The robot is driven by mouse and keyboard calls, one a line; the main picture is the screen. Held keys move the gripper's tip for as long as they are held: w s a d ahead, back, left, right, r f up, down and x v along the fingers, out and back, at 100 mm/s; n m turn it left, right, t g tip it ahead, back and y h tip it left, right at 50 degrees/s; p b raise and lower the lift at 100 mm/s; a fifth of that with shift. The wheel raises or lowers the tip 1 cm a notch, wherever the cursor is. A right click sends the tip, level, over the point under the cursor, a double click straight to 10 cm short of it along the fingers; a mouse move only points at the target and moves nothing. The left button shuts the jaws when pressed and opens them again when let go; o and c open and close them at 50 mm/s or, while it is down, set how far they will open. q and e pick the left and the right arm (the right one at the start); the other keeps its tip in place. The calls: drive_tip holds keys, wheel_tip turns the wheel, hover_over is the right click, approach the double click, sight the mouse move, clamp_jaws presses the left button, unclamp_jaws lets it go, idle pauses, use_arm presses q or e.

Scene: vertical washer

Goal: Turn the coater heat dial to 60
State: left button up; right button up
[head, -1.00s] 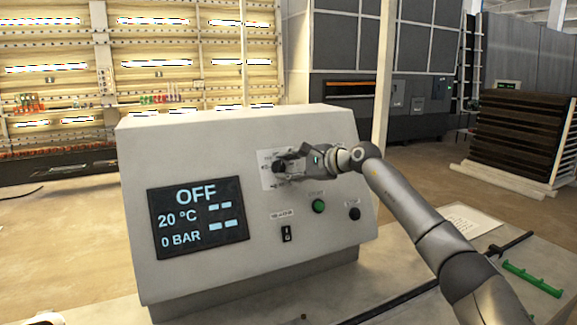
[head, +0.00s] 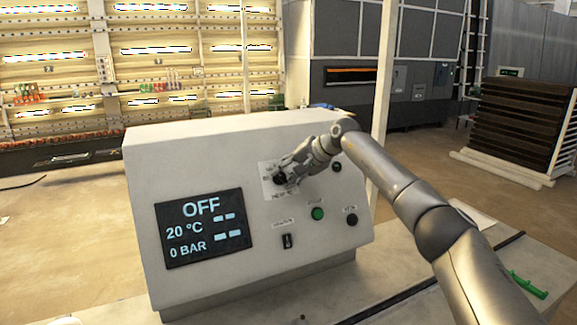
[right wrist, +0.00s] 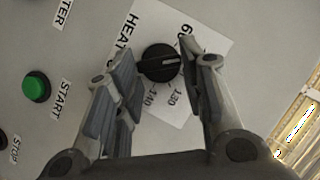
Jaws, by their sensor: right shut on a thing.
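The coater heat dial (right wrist: 158,64) is a round black knob on a white label (right wrist: 200,35), with its pale pointer line towards the right in the right wrist view. Printed marks 130 and 140 show below it, and part of a 6 at the upper right. In the head view the dial (head: 280,179) sits on the sloped panel, partly covered by my fingers. My right gripper (right wrist: 160,72) is shut on the dial, one finger on each side. The value at the pointer cannot be read. My left gripper is not in view.
The coater box (head: 140,160) has a display (head: 204,228) reading OFF, 20 °C and 0 BAR. A green start button (head: 317,214), a black stop button (head: 351,220) and a switch (head: 287,241) lie below the dial. A green rack (head: 527,285) lies at the right.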

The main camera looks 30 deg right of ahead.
drive_tip(key=n+p, duration=0.1)
drive_tip(key=n+h+p, duration=0.1)
drive_tip(key=n+g+h+p, duration=0.1)
drive_tip(key=shift+w+a+r+n, duration=0.1)
drive_tip(key=shift+a+r+n, duration=0.2)
drive_tip(key=shift+r, duration=0.1)
drive_tip(key=shift+a+f+n+h+p, duration=0.15)
drive_tip(key=shift+n+h+p, duration=0.55)
drive_tip(key=shift+n, duration=0.7)
drive_tip(key=o, duration=1)
drive_tip(key=shift+w, duration=0.15)
drive_tip(key=v, duration=1.2)
drive_tip(key=shift+w+a, duration=0.1)
drive_tip(key=shift+a, duration=0.1)
